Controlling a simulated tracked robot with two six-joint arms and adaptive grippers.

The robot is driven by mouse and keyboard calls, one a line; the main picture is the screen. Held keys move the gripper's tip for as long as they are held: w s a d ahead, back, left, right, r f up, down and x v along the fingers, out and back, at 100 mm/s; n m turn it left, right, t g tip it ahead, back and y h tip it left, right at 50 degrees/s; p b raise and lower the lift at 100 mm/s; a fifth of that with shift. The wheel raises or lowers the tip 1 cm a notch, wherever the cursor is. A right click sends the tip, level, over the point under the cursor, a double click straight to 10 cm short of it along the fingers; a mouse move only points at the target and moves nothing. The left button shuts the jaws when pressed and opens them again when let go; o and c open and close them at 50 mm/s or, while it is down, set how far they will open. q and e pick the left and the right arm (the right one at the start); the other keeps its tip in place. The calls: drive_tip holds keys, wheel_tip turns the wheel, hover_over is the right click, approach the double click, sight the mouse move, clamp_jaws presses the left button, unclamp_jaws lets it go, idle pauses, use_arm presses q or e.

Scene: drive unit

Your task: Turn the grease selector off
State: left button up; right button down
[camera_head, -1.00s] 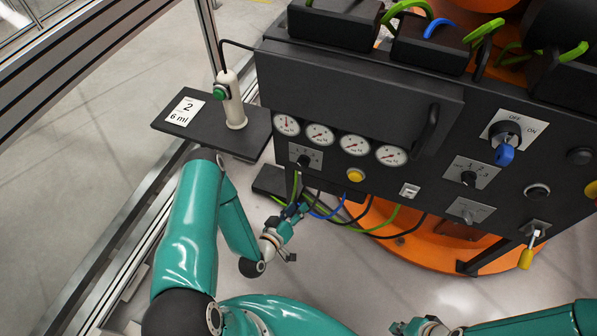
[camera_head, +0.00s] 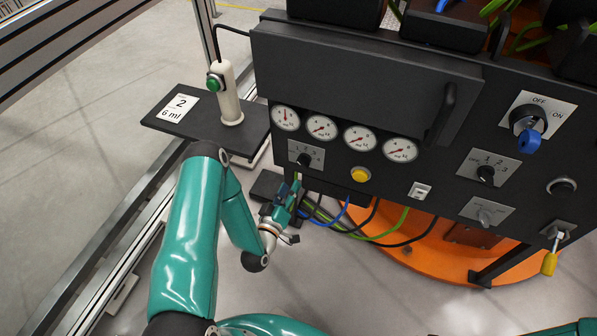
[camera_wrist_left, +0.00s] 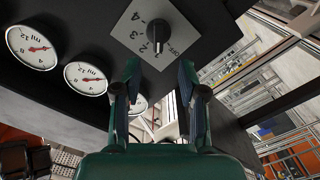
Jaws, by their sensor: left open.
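A black selector knob (camera_head: 305,160) sits on a small numbered plate under the gauges at the panel's left. In the left wrist view the knob (camera_wrist_left: 158,32) stands on a grey plate (camera_wrist_left: 135,32) marked with numbers and OFF. I cannot tell clearly which mark it points to. My left gripper (camera_head: 291,191) is below this knob and apart from it. In the left wrist view the left gripper (camera_wrist_left: 158,75) is open and empty, with the knob ahead between its fingers. My right gripper is out of view.
Several round gauges (camera_head: 321,127) and a yellow button (camera_head: 360,174) are near the knob. Another numbered selector (camera_head: 487,173) and a blue-handled OFF/ON switch (camera_head: 528,140) are at the right. A shelf (camera_head: 160,130) holds a white bottle-like dispenser (camera_head: 229,95). Cables hang below the panel.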

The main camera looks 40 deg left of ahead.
sight(300, 165)
use_arm(q)
drive_tip(key=x, duration=0.9)
drive_tip(key=shift+w+a+r, duration=0.1)
drive_tip(key=shift+w+r, duration=0.05)
drive_tip(key=shift+r, duration=0.05)
drive_tip(key=shift+c, duration=0.4)
